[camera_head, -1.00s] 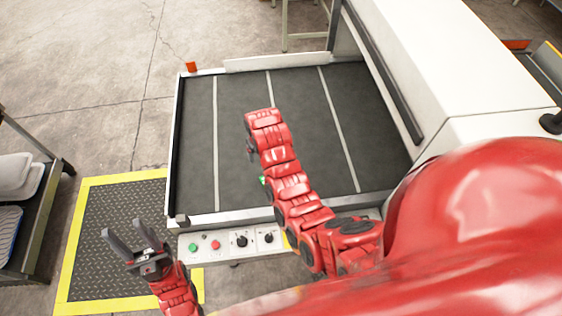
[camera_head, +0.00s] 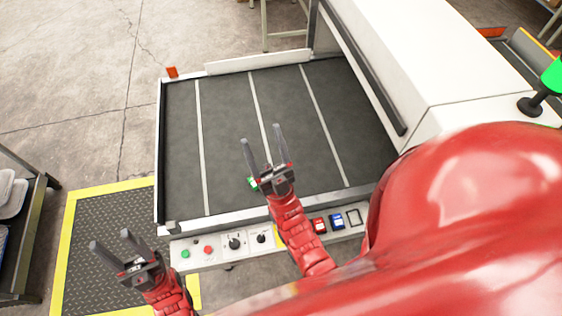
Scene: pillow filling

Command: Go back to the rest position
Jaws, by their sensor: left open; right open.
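My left gripper (camera_head: 110,246) is at the lower left, over the dark floor plate with the yellow border. Its two fingers are apart, with nothing between them. My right gripper (camera_head: 262,148) is in the middle, in front of the dark conveyor belt. Its two fingers point up the picture, apart and empty. The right arm comes up from the lower right past the control panel (camera_head: 221,247).
The conveyor belt (camera_head: 225,120) with pale stripes is bare apart from a small green thing beside my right gripper. A white machine housing (camera_head: 430,60) stands at right. A dark rack (camera_head: 30,240) stands at far left. A yellow-edged plate (camera_head: 85,230) lies on the floor.

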